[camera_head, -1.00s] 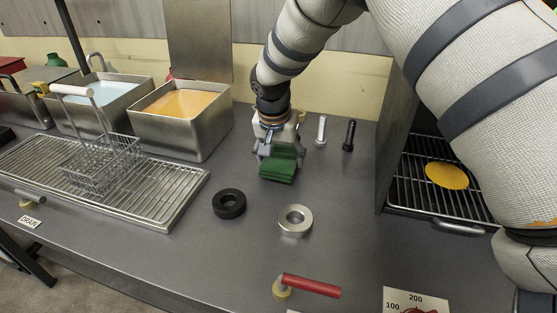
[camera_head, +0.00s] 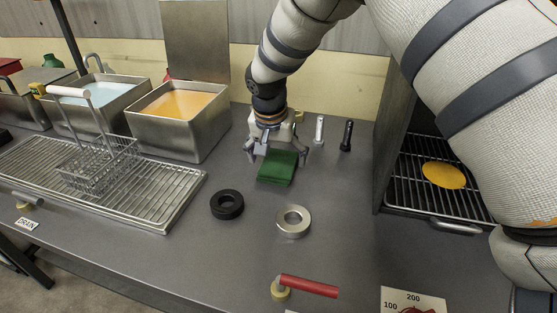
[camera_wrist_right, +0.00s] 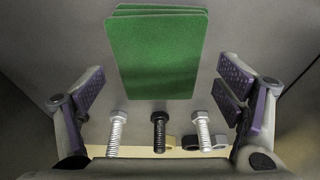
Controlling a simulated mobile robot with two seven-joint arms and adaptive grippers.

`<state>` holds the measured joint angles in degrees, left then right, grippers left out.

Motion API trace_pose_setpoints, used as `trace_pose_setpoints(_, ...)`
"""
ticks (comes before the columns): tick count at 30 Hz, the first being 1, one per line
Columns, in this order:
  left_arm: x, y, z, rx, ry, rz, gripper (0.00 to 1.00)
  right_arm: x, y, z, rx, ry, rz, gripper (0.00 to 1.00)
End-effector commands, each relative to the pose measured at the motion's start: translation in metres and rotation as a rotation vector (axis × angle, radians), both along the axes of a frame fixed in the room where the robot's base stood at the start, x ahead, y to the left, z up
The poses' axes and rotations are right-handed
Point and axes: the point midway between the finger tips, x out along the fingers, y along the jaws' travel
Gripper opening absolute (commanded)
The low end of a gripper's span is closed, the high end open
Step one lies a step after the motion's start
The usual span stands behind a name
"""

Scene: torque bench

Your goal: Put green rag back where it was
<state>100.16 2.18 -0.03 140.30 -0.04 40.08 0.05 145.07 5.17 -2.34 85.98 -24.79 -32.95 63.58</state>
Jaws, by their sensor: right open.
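The green rag (camera_head: 278,167) lies folded flat on the grey bench, right of the orange-filled steel tank. It also shows in the right wrist view (camera_wrist_right: 157,55) as a stacked, layered rectangle at the top. My right gripper (camera_head: 276,152) is just behind and above the rag, pointing down, with its fingers spread wide. In the right wrist view its two fingers (camera_wrist_right: 165,90) stand apart on either side, with nothing held between them. My left gripper is not in view.
A black ring (camera_head: 227,204) and a steel ring (camera_head: 293,221) lie in front of the rag. A silver bolt (camera_head: 319,130) and a black bolt (camera_head: 346,135) stand behind right. A wire basket (camera_head: 100,165) sits on the drain rack at left; a red-handled lever (camera_head: 308,286) is in front.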

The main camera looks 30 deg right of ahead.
Motion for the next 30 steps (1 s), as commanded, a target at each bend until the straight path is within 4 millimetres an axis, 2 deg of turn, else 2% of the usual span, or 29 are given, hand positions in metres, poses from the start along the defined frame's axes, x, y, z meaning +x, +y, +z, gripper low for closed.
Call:
trace_pose_setpoints(1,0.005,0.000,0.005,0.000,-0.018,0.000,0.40,-0.001,0.003,0.023,0.000,-0.017,0.001,0.86)
trace_pose_setpoints(3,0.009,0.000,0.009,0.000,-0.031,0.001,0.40,-0.005,0.008,0.043,-0.001,-0.017,0.002,0.86)
trace_pose_setpoints(6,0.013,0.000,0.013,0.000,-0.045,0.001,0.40,-0.010,0.014,0.067,-0.001,-0.016,0.001,0.86)
trace_pose_setpoints(10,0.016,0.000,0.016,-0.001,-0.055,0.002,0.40,-0.015,0.019,0.089,0.000,-0.011,0.000,0.86)
trace_pose_setpoints(15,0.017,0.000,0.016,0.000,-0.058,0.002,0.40,-0.018,0.022,0.098,-0.001,-0.005,0.001,0.86)
trace_pose_setpoints(30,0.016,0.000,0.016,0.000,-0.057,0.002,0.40,-0.018,0.022,0.097,0.000,-0.003,0.001,0.86)
